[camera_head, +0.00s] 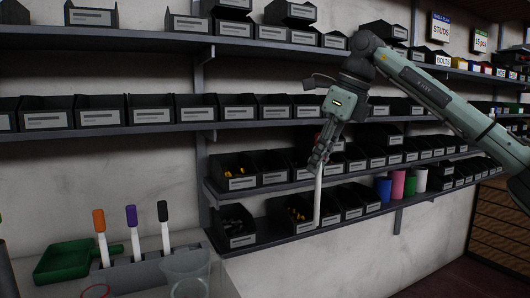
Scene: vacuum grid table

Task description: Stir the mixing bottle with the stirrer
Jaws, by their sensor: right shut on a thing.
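My right gripper (320,158) reaches in from the right and points down in front of the shelves. It is shut on the stirrer (318,200), a thin white rod that hangs almost upright below the fingers. A bit of red shows near the fingers, perhaps the stirrer's handle. A clear vessel (188,270) stands at the bottom edge, far to the lower left of the stirrer. A red-rimmed vessel (97,291) is mostly cut off to its left. I cannot tell which one is the mixing bottle. My left gripper is not in view.
A grey holder (150,275) carries white rods with orange, purple and black tops. A green tray (65,262) lies left of it. Dark bins line the wall shelves behind my right arm. Blue (383,189), pink, green and white cups stand on the lowest shelf.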

